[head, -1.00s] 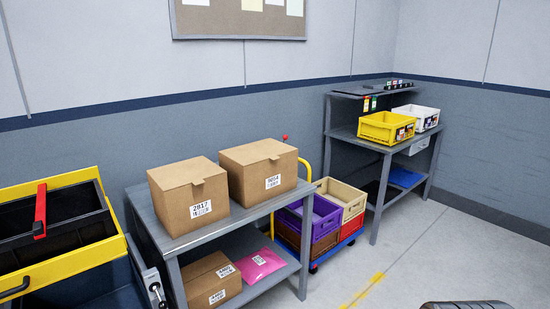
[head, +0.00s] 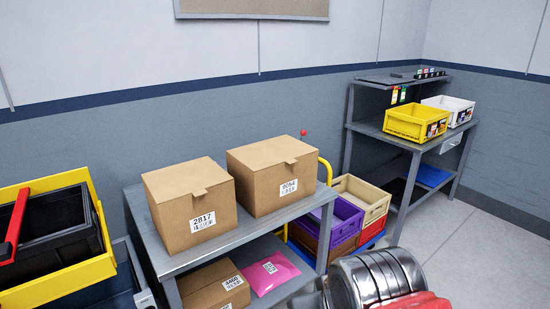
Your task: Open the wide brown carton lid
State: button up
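Two brown cartons stand side by side on the grey table's top, both with closed lids and a small tab at the front edge. The left carton (head: 192,215) bears a label reading 2817. The right carton (head: 273,182) has a label that is harder to read and looks a little wider. A third brown carton (head: 212,288), flatter, lies on the lower shelf, partly cut off by the frame. A metal and red part of my arm shows at the bottom right, in front of the table's right end. My gripper's fingers are not visible.
A pink packet (head: 270,272) lies beside the shelf carton. Stacked purple, red and beige crates (head: 362,205) stand right of the grey table (head: 230,241). A yellow bin (head: 416,123) and white bin sit on a workbench behind. Open floor lies at right.

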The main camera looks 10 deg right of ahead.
aim_at(263, 155)
jog(key=z, duration=0.05)
jog(key=i, duration=1.2)
jog(key=z, duration=0.35)
